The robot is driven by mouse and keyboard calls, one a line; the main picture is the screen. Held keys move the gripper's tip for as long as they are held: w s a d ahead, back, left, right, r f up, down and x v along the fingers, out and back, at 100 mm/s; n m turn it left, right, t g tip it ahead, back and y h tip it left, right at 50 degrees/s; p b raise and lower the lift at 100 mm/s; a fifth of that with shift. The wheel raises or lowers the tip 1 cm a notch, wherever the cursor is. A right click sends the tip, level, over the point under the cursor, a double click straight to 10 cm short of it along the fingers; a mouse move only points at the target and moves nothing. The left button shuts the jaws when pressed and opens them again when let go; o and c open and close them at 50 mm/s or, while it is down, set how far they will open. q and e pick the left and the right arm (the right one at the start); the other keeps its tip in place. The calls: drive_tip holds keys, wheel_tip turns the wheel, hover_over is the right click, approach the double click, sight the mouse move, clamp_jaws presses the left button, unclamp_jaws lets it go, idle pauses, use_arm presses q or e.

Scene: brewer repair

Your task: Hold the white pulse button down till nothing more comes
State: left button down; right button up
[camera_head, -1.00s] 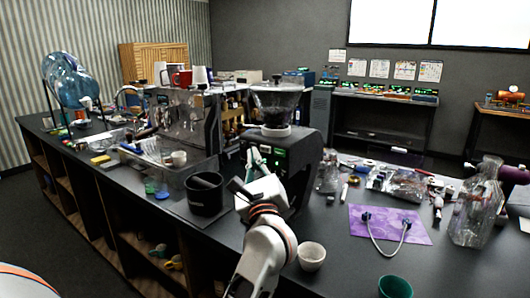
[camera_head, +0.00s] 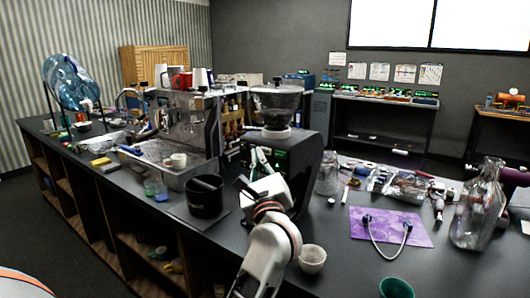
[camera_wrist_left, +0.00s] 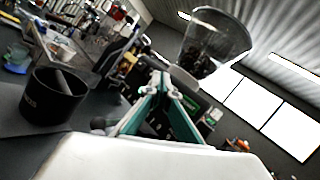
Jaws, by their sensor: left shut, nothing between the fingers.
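The black coffee grinder (camera_head: 308,160), with a clear hopper (camera_head: 277,102), stands on the counter in the head view. Small green lights show on its front. My left gripper (camera_head: 256,155) is shut and empty, with its fingertips close in front of the grinder's front. In the left wrist view its teal fingers (camera_wrist_left: 162,82) meet in front of the grinder, below the hopper (camera_wrist_left: 212,48). I cannot make out the white pulse button; the fingers cover part of the grinder's front. Whether the fingertips touch the grinder I cannot tell. My right gripper is not in view.
A black knock bin (camera_head: 206,198) stands left of my left arm; it also shows in the left wrist view (camera_wrist_left: 48,98). A white cup (camera_head: 312,258), a green cup (camera_head: 396,288), a purple mat (camera_head: 375,235) and a glass jug (camera_head: 476,215) stand or lie to the right.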

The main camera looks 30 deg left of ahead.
use_arm(q)
drive_tip(key=shift+w, duration=0.1)
idle(0.7)
drive_tip(key=shift+w, duration=0.35)
drive_tip(key=shift+w+b, duration=0.3)
drive_tip(key=shift+w, duration=0.05)
idle(0.7)
drive_tip(key=shift+s, duration=0.1)
idle(2.9)
drive_tip(key=shift+s, duration=0.7)
drive_tip(key=shift+s, duration=0.1)
drive_tip(key=shift+s+a+p, duration=0.2)
drive_tip(key=shift+s+p, duration=0.45)
drive_tip(key=shift+s, duration=1.75)
